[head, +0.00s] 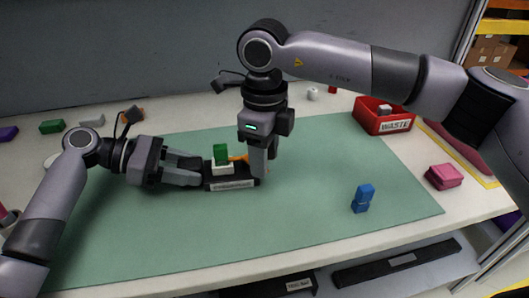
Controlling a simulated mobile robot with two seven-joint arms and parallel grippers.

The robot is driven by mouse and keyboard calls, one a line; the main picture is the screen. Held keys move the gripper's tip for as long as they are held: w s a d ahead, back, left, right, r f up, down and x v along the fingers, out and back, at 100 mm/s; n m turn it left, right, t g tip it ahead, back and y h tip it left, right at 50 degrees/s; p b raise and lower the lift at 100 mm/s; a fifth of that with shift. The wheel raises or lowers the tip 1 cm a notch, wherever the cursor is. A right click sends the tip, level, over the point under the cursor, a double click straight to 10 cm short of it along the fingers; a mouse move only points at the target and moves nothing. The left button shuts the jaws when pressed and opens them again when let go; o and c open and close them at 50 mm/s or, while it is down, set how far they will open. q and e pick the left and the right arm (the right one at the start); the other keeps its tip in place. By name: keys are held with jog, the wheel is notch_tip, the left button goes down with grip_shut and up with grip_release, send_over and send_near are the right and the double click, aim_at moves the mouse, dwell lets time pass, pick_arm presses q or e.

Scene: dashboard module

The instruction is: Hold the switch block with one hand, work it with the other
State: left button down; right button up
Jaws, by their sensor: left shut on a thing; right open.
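The switch block (233,184) is a black base with a pale label strip on its front, lying on the green mat (310,225). A white piece (222,168) with a green block (221,153) on it stands on the base, and an orange part (238,158) shows behind. My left gripper (202,175) comes in level from the left and is shut on the block's left end. My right gripper (260,165) points down at the block's right end, open. Its fingers partly hide that end, and I cannot tell whether they touch it.
A blue piece (362,198) stands on the mat to the right. A red waste bin (372,122) is at the back right, and pink blocks (443,177) lie near the right edge. Several small blocks lie at the back left. The mat's front middle is clear.

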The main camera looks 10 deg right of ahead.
notch_tip(320, 180, up, 12)
dwell(0.5)
pick_arm(q)
jog(key=shift+c, duration=2.4)
grip_release()
